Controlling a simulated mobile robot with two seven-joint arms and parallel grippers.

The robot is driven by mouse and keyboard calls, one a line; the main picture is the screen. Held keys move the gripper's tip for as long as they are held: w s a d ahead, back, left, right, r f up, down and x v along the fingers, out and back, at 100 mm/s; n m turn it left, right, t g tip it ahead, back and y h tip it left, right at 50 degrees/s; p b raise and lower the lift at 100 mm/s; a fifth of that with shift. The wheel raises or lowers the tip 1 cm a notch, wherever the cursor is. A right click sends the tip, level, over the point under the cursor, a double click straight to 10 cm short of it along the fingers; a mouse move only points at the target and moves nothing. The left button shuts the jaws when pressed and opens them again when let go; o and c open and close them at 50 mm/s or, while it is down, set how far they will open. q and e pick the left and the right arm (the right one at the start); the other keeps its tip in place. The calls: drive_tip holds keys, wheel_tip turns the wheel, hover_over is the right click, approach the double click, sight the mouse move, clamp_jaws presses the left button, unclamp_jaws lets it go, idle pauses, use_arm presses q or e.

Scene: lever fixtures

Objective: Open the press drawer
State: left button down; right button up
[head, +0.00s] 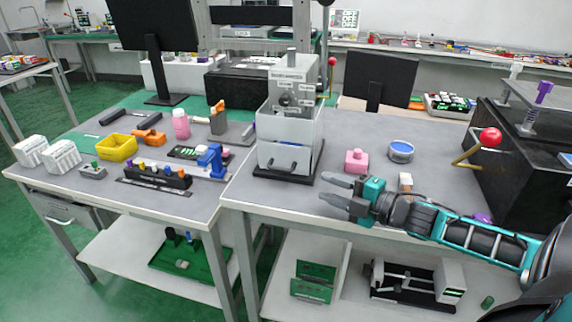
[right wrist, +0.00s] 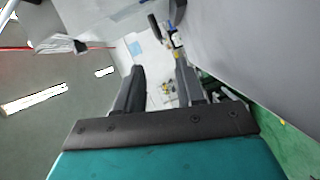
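The press (head: 290,110) is a light grey box-shaped machine on a dark base at the table's front edge, in the middle of the head view. Its drawer (head: 284,154) is the low front part with a small dark handle (head: 284,166), and it looks shut. My right gripper (head: 326,188) is right of the drawer, near the table's front edge, with its two fingers apart and nothing between them. The fingers also show apart in the right wrist view (right wrist: 160,85). I cannot clearly make out the drawer handle there. My left gripper is not in view.
A pink block (head: 356,161) and a blue-rimmed round tin (head: 401,151) stand behind my right gripper. A red-knobbed lever (head: 490,137) sits at the right by a black box. A yellow bin (head: 117,147) and several parts cover the left table. Space in front of the press is clear.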

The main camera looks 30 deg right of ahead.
sight(284, 171)
drive_tip(key=shift+w, duration=0.15)
drive_tip(key=shift+w+a, duration=0.2)
drive_tip(key=shift+w, duration=0.3)
drive_tip(key=b+x, duration=0.1)
drive_tip(key=x, duration=0.8)
drive_tip(key=shift+w+a+b, duration=0.2)
drive_tip(key=shift+w+b, duration=0.1)
drive_tip(key=shift+b, duration=0.05)
drive_tip(key=shift+w+a, duration=0.2)
drive_tip(key=shift+w, duration=0.4)
drive_tip(key=shift+w+a+f, duration=0.1)
drive_tip(key=shift+w+f, duration=0.05)
drive_tip(key=shift+w, duration=0.1)
drive_tip(key=shift+c, duration=0.5)
drive_tip(key=c, duration=0.6)
clamp_jaws()
